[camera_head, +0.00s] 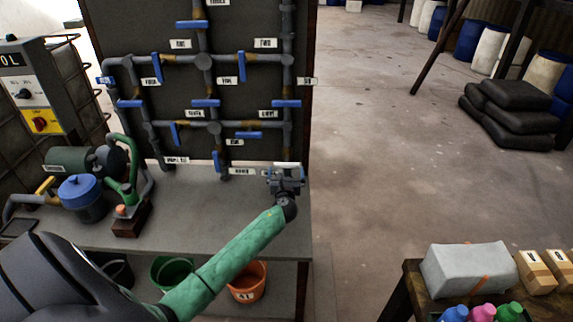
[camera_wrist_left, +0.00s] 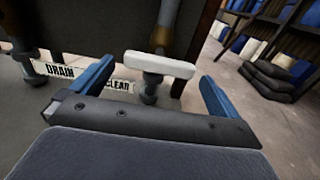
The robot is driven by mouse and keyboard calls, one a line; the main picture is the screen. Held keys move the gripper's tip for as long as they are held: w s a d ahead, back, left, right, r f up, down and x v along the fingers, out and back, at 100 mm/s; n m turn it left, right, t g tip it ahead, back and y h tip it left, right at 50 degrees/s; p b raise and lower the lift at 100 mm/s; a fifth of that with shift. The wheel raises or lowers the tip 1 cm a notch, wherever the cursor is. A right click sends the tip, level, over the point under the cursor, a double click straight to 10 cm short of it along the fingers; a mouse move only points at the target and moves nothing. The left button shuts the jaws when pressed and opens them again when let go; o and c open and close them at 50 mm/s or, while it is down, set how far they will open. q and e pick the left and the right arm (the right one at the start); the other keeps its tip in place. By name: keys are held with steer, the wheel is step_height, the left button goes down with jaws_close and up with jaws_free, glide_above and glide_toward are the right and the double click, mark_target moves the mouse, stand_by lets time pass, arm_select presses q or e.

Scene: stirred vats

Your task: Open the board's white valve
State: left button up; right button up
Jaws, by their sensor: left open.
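The white valve handle (camera_wrist_left: 160,66) is a pale bar on a grey pipe low at the board's right edge. In the head view the white handle (camera_head: 287,165) shows only as a small strip just beyond my gripper. My left gripper (camera_head: 286,172) is open, and its blue fingers (camera_wrist_left: 152,88) stand left and right of the handle in the wrist view. The handle lies between and a little beyond the fingertips, with no contact visible. The board (camera_head: 232,92) carries grey pipes and several blue-handled valves. My right gripper is not in view.
Labels reading DRAIN (camera_wrist_left: 60,70) and CLEAR (camera_wrist_left: 117,86) sit left of the white handle. A green pump (camera_head: 75,160) and a blue-lidded pot (camera_head: 82,190) stand on the bench (camera_head: 185,222). A side table (camera_head: 410,285) with a grey box is at lower right.

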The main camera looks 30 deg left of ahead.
mark_target(286, 167)
arm_select(q)
steer(key=shift+p+x, duration=0.45)
steer(key=shift+x, duration=2)
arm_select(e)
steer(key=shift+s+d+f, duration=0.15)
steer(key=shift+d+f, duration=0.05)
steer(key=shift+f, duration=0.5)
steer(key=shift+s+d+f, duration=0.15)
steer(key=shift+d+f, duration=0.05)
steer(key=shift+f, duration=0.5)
arm_select(q)
steer(key=c, duration=0.7)
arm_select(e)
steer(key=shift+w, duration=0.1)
